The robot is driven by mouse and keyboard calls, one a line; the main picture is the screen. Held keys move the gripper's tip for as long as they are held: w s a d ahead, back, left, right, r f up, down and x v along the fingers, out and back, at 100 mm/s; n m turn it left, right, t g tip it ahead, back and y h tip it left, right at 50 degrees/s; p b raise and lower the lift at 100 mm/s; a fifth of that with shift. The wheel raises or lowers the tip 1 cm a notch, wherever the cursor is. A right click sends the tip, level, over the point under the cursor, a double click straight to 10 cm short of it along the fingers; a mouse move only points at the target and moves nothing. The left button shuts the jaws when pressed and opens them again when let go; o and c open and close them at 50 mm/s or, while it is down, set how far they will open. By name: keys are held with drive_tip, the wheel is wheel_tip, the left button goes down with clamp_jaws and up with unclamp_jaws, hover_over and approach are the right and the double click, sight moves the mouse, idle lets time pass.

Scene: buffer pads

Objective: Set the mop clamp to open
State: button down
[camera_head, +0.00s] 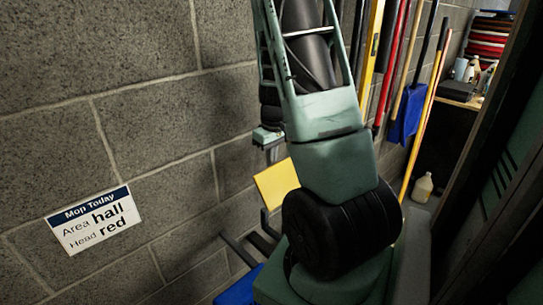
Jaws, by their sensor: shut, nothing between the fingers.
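I cannot make out the mop clamp for certain. A flat yellow panel (276,184) stands tilted by the wall, partly hidden behind my arm. Dark bars (243,248) stick out to the left below it, above a blue piece (238,287) at the bottom edge; whether these belong to the clamp I cannot tell.
A sign (95,220) on the block wall reads "Mop Today, Area hall, Head red". Several long handles and a blue dustpan (406,117) line the wall to the right. A pale jug (423,187) stands beyond, near a shelf (460,99). A dark frame (495,190) closes off the right.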

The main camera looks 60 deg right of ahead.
drive_tip(key=shift+s+b, duration=0.1)
drive_tip(key=shift+b, duration=0.25)
drive_tip(key=shift+s+a+r+t+b, duration=0.25)
drive_tip(key=shift+s+r+t+b, duration=0.35)
drive_tip(key=shift+b, duration=0.65)
drive_tip(key=shift+f, duration=0.1)
